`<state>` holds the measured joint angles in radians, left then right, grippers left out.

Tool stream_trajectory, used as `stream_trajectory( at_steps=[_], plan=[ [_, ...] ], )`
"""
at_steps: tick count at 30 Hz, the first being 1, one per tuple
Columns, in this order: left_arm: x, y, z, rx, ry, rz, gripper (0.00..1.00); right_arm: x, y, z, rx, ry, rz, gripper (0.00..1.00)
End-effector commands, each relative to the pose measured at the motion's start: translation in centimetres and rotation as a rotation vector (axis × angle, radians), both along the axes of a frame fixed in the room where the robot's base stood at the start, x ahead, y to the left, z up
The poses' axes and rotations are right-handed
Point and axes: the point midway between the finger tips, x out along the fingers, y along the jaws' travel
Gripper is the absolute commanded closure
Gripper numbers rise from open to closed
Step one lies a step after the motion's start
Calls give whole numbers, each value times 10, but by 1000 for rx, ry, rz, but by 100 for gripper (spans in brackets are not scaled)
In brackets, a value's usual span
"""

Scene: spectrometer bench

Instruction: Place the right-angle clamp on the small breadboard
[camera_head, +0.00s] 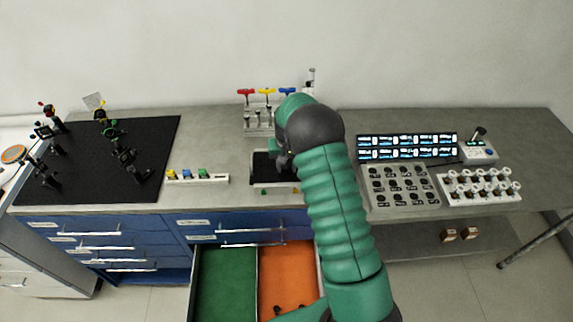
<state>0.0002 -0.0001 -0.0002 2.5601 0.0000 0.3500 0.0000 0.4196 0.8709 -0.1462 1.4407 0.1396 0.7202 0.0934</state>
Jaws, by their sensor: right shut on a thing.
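The small breadboard (262,170) is a black plate on the grey bench, right of centre-left, partly covered by my right arm. My right gripper (284,163) is low over its right part, mostly hidden behind the green arm and dark wrist. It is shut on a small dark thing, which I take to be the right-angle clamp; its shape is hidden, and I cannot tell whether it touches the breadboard. My left gripper is not in view.
An open drawer with green (225,285) and orange (283,272) sections stands below, small dark parts in the orange one. A rack of coloured-handled tools (259,122) stands behind the breadboard. A strip of small coloured pieces (197,177) lies left; a grey tray (400,186) lies right.

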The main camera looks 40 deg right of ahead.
Motion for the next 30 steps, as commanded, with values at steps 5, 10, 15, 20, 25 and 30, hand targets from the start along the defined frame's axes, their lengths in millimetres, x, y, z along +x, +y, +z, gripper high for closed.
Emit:
stream_trajectory(
  at_steps=[5,10,15,20,25,30],
  plan=[
    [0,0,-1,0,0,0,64,0,0,-1,0,0,0,55],
    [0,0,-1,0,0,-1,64,0,0,-1,0,0,0,44],
    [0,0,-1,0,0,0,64,0,1,0,-1,0,0,44],
    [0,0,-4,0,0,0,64,0,1,10,-2,-2,1,44],
    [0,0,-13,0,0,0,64,-4,4,50,-3,-5,1,44],
    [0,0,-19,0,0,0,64,-8,7,92,-2,-4,1,44]
  ],
)
